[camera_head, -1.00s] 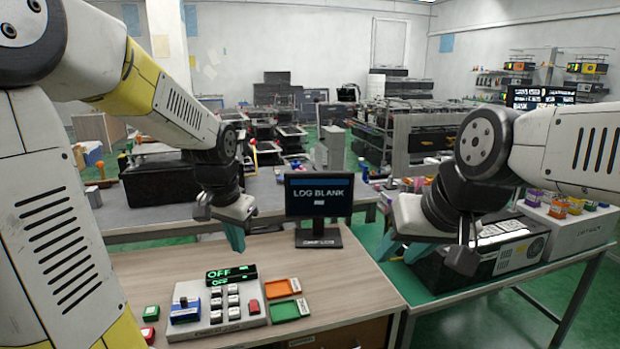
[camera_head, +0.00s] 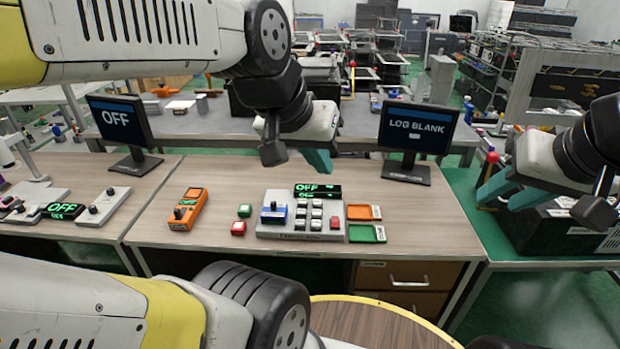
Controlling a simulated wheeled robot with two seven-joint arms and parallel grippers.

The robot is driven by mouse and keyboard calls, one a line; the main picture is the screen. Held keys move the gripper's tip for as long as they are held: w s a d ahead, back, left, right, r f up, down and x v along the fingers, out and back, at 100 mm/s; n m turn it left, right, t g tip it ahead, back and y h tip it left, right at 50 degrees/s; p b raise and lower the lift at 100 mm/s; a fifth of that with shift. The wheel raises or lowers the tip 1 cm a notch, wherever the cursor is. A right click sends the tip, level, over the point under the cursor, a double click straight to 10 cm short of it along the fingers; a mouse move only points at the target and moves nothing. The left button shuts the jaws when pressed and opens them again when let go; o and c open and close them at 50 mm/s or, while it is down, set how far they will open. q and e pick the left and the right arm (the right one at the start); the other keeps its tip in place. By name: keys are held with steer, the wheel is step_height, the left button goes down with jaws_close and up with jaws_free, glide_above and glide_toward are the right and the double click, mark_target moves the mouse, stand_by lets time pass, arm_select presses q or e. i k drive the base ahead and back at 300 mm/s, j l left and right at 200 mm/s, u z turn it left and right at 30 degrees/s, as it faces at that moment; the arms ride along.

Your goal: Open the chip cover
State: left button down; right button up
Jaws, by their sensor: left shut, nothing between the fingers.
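No part in view is plainly marked as the chip cover, so I cannot tell which one it is. A grey control panel (camera_head: 262,233) on the wooden desk carries a blue block (camera_head: 274,214), several pale keys and a red key (camera_head: 335,222). My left gripper (camera_head: 319,162) hangs above and behind the panel, shut and empty, its teal fingers together and apart from everything on the desk. My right gripper (camera_head: 508,192) is at the right, over the green bench, with its teal fingers apart and nothing visible between them.
Monitors (camera_head: 418,132) (camera_head: 119,125) stand behind. The desk's right end is clear.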

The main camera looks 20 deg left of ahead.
mark_target(273, 209)
steer(key=i+j+u, duration=0.1)
steer(key=u, duration=1.55)
steer(key=i+l, duration=0.05)
steer(key=l, duration=0.05)
